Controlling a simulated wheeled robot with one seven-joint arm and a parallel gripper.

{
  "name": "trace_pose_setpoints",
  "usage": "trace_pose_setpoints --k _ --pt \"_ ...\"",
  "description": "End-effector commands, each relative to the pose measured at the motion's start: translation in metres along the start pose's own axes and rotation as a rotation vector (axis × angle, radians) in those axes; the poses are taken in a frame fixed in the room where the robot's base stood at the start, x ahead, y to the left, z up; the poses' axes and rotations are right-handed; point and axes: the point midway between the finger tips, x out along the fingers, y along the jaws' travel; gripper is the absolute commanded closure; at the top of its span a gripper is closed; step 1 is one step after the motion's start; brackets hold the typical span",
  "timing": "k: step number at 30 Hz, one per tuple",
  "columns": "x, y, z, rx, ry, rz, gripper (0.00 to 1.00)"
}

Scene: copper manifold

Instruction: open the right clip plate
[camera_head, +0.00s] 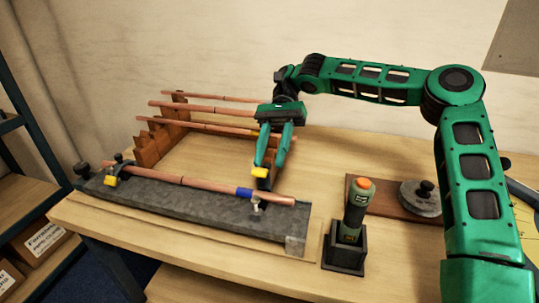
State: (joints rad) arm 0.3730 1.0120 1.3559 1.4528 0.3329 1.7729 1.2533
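The grey clamp block (190,207) lies along the front of the bench with a copper pipe (213,187) on top. At its right end, the right clip plate (263,184) is a small dark piece with a yellow tab (259,173); it appears raised behind the pipe. A small metal screw (257,206) stands in front of it. My gripper (268,164) points down over the yellow tab, with its fingers apart. The tab is at the left fingertip; I cannot tell whether they touch. The left clip plate (118,169) lies across the pipe, with its yellow tab at the front.
A blue band (244,193) is on the pipe left of the right clip. Several copper pipes rest on a brown rack (162,140) behind. A green tool in a black holder (345,251) stands to the right. A brown board (385,199) carries a grey disc (421,199).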

Motion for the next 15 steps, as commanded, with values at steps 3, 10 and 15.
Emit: trace_pose_setpoints --k 3,10,15 --pt "-0.012 -0.001 0.0 0.0 0.001 -0.002 0.65" --pt "-0.046 -0.002 -0.001 0.002 0.002 -0.002 0.65" --pt "-0.064 -0.002 -0.001 0.0 0.001 -0.002 0.65"
